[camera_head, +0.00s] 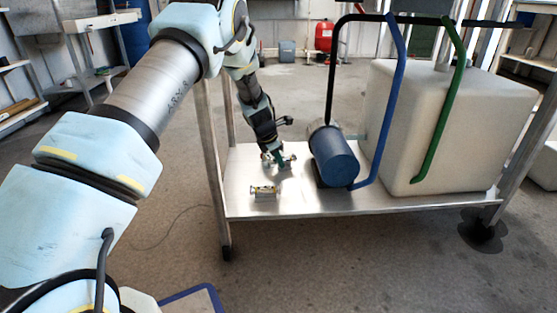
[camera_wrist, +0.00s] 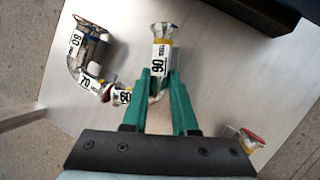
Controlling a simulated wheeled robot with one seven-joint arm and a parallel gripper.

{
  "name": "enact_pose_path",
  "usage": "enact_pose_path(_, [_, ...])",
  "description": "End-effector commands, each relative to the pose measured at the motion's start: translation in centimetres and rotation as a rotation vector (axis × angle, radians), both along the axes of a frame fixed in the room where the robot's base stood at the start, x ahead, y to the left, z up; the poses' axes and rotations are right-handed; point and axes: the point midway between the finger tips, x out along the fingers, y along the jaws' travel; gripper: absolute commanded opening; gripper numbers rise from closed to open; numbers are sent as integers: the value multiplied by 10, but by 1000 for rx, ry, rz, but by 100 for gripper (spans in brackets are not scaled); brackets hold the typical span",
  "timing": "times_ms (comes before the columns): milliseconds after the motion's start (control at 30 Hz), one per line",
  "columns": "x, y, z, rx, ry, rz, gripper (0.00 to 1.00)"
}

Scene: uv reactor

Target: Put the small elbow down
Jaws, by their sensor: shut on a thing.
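My gripper (camera_wrist: 158,76) has its green fingers shut on a small metal elbow (camera_wrist: 161,50) with a white label and yellow band. Its flanged end points up in the wrist view, and its lower part bends between the fingers. A second bent metal pipe piece (camera_wrist: 80,72) with white labels lies close on the left; I cannot tell whether the two touch. In the head view my gripper (camera_head: 272,150) points down at the left part of the metal shelf (camera_head: 330,203). Whether the held elbow rests on the shelf is unclear.
Another short fitting (camera_head: 264,192) lies on the shelf near its front edge; it also shows in the wrist view (camera_wrist: 246,138). A blue cylinder (camera_head: 333,157) stands right of my gripper, then blue and green pipes and a large white tank (camera_head: 450,125). Bare shelf lies around the fitting.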

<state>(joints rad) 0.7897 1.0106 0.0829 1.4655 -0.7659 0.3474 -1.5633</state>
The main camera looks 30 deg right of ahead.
Motion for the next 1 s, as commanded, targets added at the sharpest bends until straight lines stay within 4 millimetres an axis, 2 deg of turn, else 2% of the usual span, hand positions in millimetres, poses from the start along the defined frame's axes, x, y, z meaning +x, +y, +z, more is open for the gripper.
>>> enact_pose_path(467, [0, 0, -9, -1, 0, 1, 0])
enact_pose_path(500, [0, 0, -9, -1, 0, 1, 29])
enact_pose_path(800, [0, 0, -9, 0, 0, 0, 62])
enact_pose_path(1000, [0, 0, -10, 1, 1, 0, 62])
